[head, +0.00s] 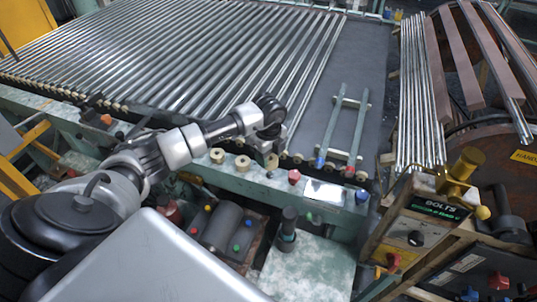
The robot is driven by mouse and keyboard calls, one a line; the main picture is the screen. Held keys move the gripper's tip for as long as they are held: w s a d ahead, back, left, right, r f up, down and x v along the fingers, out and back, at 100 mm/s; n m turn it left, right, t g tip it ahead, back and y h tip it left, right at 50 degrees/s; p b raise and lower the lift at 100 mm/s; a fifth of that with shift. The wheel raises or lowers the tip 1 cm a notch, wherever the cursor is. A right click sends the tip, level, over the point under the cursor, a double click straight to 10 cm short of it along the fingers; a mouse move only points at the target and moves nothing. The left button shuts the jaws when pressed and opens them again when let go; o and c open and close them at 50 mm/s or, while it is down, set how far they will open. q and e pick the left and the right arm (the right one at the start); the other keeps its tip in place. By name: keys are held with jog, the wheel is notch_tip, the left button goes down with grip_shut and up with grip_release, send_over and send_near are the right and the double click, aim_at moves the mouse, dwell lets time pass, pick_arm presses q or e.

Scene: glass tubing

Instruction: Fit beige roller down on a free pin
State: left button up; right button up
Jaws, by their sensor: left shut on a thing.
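My left arm reaches in from the left, and its dark wrist sits over the green front rail (335,188) of the tubing bed. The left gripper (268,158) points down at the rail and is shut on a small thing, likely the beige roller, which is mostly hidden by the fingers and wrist. Two beige rollers, one (217,155) and another (243,163), sit on the rail just left of the gripper. I cannot make out a bare pin clearly. My right gripper is not in view.
Glass tubes (190,60) lie in rows on the bed behind. A green ladder-like frame (342,128) lies on the dark surface to the right. A box marked BOLTS (415,225) with a brass fitting (462,170) stands at right. Red and blue knobs line the rail.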

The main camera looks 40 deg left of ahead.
aim_at(269, 174)
pick_arm(q)
jog(key=shift+f+b, duration=1.7)
jog(key=shift+f, duration=0.65)
dwell(0.3)
jog(key=o, duration=0.9)
jog(key=shift+r, duration=0.1)
jog(key=shift+c, duration=0.2)
jog(key=shift+o, duration=0.6)
jog(key=shift+s+r, duration=0.15)
jog(key=shift+w+r, duration=0.2)
notch_tip(269, 174, up, 10)
jog(key=b, duration=0.2)
jog(key=shift+s, duration=0.25)
